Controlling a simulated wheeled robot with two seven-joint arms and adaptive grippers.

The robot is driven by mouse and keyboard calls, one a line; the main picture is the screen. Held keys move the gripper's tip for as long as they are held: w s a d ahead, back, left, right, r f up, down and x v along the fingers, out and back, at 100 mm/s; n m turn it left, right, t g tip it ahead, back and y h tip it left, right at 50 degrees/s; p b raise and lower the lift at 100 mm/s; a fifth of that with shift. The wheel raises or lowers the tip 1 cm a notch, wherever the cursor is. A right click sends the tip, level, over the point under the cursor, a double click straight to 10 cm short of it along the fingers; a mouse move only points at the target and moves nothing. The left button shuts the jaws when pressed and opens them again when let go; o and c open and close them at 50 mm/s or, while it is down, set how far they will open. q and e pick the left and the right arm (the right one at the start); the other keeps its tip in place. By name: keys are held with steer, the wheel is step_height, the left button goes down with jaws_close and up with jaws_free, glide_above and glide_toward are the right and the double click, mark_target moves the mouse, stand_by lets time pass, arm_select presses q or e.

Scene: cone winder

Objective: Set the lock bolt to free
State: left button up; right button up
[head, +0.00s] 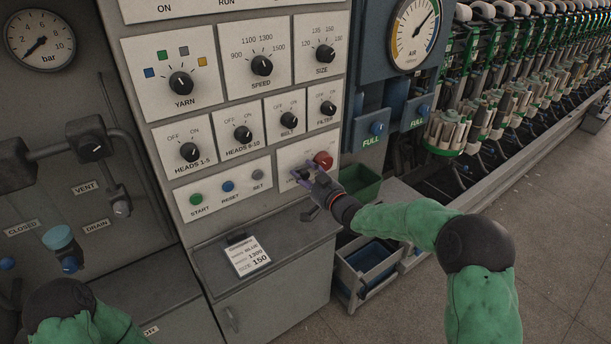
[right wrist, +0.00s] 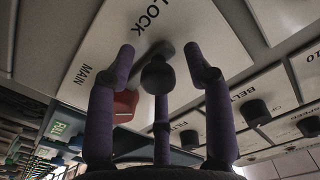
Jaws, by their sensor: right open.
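The lock bolt (right wrist: 158,72) is a dark round knob with a short bar, on the pale plate (right wrist: 105,45) lettered LOCK and MAIN. My right gripper (right wrist: 160,52) is open, with purple fingers on either side of the bolt; I see gaps beside it and cannot tell whether the third finger touches it. In the head view my right gripper (head: 308,180) is at the lower right of the panel and mostly hides the bolt and its lettering. The bolt's setting cannot be read. My left gripper is out of view; only its arm shows at lower left.
The red main switch (head: 323,159) sits just above my right gripper; it also shows in the right wrist view (right wrist: 125,104). The FILTER knob (head: 328,108) is above. A green bin (head: 362,184) stands at right.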

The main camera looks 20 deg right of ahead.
steer(key=shift+r, duration=0.1)
jaws_close()
